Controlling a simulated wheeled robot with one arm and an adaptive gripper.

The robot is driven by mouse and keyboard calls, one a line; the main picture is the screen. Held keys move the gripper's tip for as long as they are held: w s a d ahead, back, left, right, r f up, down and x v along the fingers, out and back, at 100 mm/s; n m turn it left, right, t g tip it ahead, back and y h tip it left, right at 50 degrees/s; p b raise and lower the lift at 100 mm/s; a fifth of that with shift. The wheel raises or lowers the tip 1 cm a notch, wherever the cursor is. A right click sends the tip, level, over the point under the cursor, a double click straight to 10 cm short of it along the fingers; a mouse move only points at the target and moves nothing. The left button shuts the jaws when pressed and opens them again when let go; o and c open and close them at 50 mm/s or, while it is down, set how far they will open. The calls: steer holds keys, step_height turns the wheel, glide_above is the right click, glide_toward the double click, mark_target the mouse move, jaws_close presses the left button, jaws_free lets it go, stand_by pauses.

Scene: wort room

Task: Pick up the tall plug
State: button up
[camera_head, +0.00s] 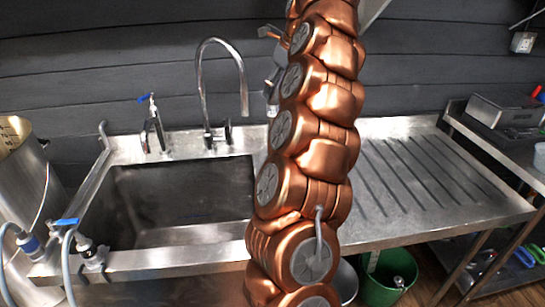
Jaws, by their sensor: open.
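I cannot make out a tall plug with certainty in the head view. My copper arm stands upright through the middle and hides the right part of the sink and part of the drainboard. My gripper (272,104) shows only in part as grey pieces beside the arm's left edge, in front of the dark wall and right of the tap spout. It is open, and I see nothing between its fingers.
The steel sink (185,240) has a curved tap (203,85) and a blue-handled valve (152,125) behind it. A ribbed drainboard (430,180) on the right looks clear. A green bucket (385,285) stands below. A steel side table (485,135) stands at right.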

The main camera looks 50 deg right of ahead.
steer(key=shift+x, duration=1.5)
steer(key=shift+a, duration=0.1)
jaws_close()
